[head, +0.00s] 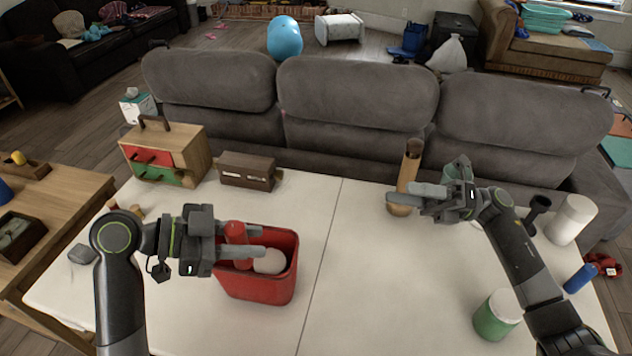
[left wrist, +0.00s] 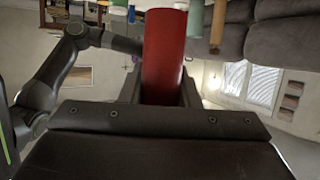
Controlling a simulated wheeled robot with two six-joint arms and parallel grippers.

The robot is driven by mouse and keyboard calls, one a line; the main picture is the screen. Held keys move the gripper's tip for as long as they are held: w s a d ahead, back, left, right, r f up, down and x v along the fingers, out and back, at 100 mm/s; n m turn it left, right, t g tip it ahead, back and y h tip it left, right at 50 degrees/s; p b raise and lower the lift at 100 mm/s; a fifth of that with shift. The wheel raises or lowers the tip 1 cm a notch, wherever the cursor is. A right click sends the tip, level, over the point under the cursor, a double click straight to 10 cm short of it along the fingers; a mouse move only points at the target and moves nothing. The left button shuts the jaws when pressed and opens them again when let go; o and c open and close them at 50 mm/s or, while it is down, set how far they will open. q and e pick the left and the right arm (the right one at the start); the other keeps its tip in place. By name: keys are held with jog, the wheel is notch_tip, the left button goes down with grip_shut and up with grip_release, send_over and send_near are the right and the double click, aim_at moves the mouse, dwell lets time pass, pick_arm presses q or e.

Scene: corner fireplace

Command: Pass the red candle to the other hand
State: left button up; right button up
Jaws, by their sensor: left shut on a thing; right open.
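The red candle (head: 236,233) is a smooth red cylinder held between the fingers of my left gripper (head: 240,243). It also shows in the left wrist view (left wrist: 165,50), upright in the picture between the jaws. In the head view the left gripper is in front of and above a red bin (head: 262,287), and its fingers hide part of the candle and the bin. My right gripper (head: 412,197) is open on the right half of the table, its fingers pointing left. It overlaps a tall wooden cylinder (head: 410,168) in the picture; I cannot tell whether they touch.
The white table (head: 335,270) has free room between the bin and my right arm. A white round thing (head: 270,262) lies in the bin. A wooden drawer box (head: 165,152) and a brown box (head: 246,170) stand at the back left. A green jar (head: 497,315) stands front right.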

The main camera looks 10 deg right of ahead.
jog(key=s+a+r+n+g+h, duration=0.1)
jog(key=a+r+n+g+h, duration=0.2)
jog(key=a+n, duration=0.5)
jog(key=s+a+r+n+g+h, duration=0.1)
jog(key=a+r+n+h, duration=0.4)
jog(key=a, duration=0.5)
jog(key=s+a+f+n, duration=0.1)
jog(key=a+f, duration=0.5)
jog(key=a, duration=0.4)
jog(key=shift+s+a, duration=0.2)
jog(key=shift+s, duration=0.05)
jog(key=shift+c, duration=0.4)
jog(key=c, duration=1)
pick_arm(q)
jog(key=o, duration=1)
jog(key=shift+o, duration=0.2)
jog(key=shift+a, duration=0.15)
